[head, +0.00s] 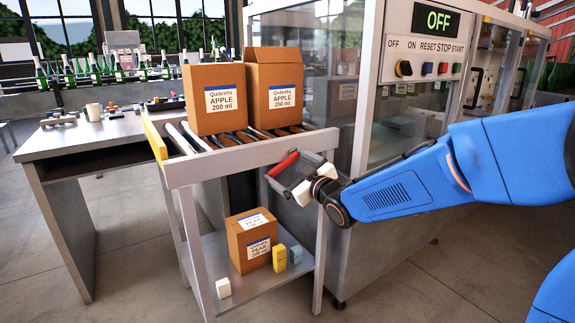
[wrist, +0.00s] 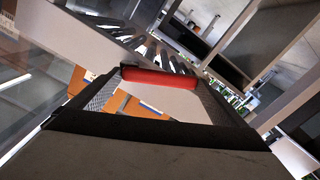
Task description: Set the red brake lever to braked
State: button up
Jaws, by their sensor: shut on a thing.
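The red brake lever (head: 284,163) is at the right end of the roller cart (head: 250,157), its red grip tilted up to the right. My gripper (head: 288,173) comes in from the right and is shut on the lever's grip. In the wrist view the red lever (wrist: 158,78) spans between the dark fingertips of my gripper (wrist: 160,84). The lever's pivot and any brake marking are hidden or too small to read.
Two Apple cartons (head: 215,98) (head: 274,90) stand on the cart's rollers. A Pear carton (head: 251,240) and small blocks (head: 279,258) sit on its lower shelf. A grey bench (head: 90,140) is on the left.

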jog(key=shift+w+d+f+n, duration=0.2)
jog(key=shift+d+f+n, duration=0.2)
jog(key=shift+n, duration=0.9)
jog(key=shift+w+d+f+n, duration=0.3)
jog(key=shift+f+n, duration=0.25)
jog(key=shift+n, duration=0.75)
jog(key=shift+w+d+f+n, duration=0.15)
jog(key=shift+d+f+n, duration=0.25)
jog(key=shift+n, duration=0.9)
jog(key=shift+f, duration=0.1)
jog(key=o, duration=1.1)
jog(key=v, duration=1.2)
